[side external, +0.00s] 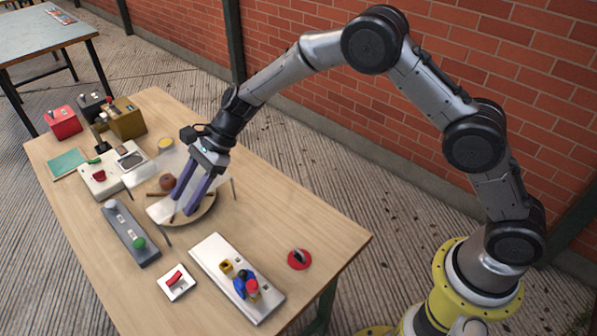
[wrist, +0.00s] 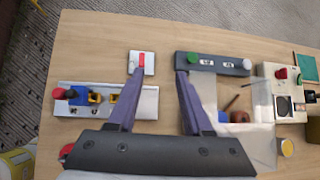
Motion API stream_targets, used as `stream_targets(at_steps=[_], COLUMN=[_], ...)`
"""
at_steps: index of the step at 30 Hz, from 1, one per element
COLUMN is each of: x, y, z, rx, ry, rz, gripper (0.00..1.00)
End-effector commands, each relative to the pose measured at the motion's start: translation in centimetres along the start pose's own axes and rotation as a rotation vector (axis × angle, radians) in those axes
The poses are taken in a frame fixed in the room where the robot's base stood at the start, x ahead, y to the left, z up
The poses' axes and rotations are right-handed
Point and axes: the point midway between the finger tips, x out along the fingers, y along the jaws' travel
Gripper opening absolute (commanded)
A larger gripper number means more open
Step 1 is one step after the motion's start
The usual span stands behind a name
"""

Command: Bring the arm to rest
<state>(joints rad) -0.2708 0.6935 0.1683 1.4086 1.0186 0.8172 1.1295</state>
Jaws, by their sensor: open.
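My gripper (side external: 190,188) is open, with its two purple fingers spread and nothing between them. In the side view it hangs over a round wooden plate (side external: 207,215) that holds a brown round thing (side external: 168,182). A clear, pale sheet or box lies around the plate; its exact shape is hard to tell. In the wrist view the fingers (wrist: 160,72) point toward a white panel with a red rocker switch (wrist: 142,63) and a dark grey box with a green button (wrist: 213,64). The fingertips look apart from both.
A white board with yellow, blue and red parts (side external: 222,255) lies at the front. A red disc with a black switch (side external: 299,259) sits near the right edge. Red, black and brown boxes (side external: 127,119) stand at the far left. The table (side external: 330,228) is bare on the right.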

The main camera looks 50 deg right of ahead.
Motion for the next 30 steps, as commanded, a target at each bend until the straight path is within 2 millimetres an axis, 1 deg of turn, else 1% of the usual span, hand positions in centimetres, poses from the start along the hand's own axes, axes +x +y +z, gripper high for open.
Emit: stream_targets(at_steps=[1, 2, 3, 4, 5, 6, 7, 9, 11, 12, 14, 15, 17, 18, 20, 21, 23, 24, 26, 27, 30], x=[-3.2, -4.9, -7.2, -8.8, -10.4, -12.5, -13.9, -17.3, -19.9, -21.5, -23.9, -25.3, -27.3, -28.5, -30.2, -31.2, -32.4, -33.1, -34.0, -34.5, -35.1], y=[-0.7, -0.8, -0.7, -0.5, -0.2, 0.3, 0.7, 2.0, 3.5, 4.5, 6.2, 7.5, 9.4, 10.8, 13.0, 14.4, 16.8, 18.3, 20.6, 22.1, 25.4], z=[1.7, 2.4, 3.2, 3.8, 4.2, 4.7, 5.1, 5.7, 6.0, 6.1, 6.2, 6.1, 5.8, 5.5, 5.0, 4.6, 3.7, 3.0, 1.9, 1.1, -1.1], rx=[-0.027, -0.042, -0.063, -0.082, -0.104, -0.136, -0.163, -0.232, -0.297, -0.342, -0.413, -0.462, -0.536, -0.588, -0.667, -0.721, -0.804, -0.861, -0.946, -1.002, -1.134], ry=[-0.009, -0.009, -0.006, 0.000, 0.006, 0.018, 0.027, 0.056, 0.086, 0.109, 0.147, 0.175, 0.220, 0.253, 0.306, 0.344, 0.404, 0.446, 0.511, 0.553, 0.656], rz=[-0.047, -0.068, -0.095, -0.112, -0.128, -0.149, -0.163, -0.194, -0.217, -0.231, -0.251, -0.261, -0.273, -0.278, -0.283, -0.283, -0.276, -0.269, -0.250, -0.234, -0.176], gripper=[0.50, 0.50, 0.50, 0.50, 0.50, 0.50, 0.50, 0.50, 0.50, 0.50, 0.50, 0.50, 0.50, 0.50, 0.50, 0.50, 0.50, 0.50, 0.50, 0.50, 0.50])
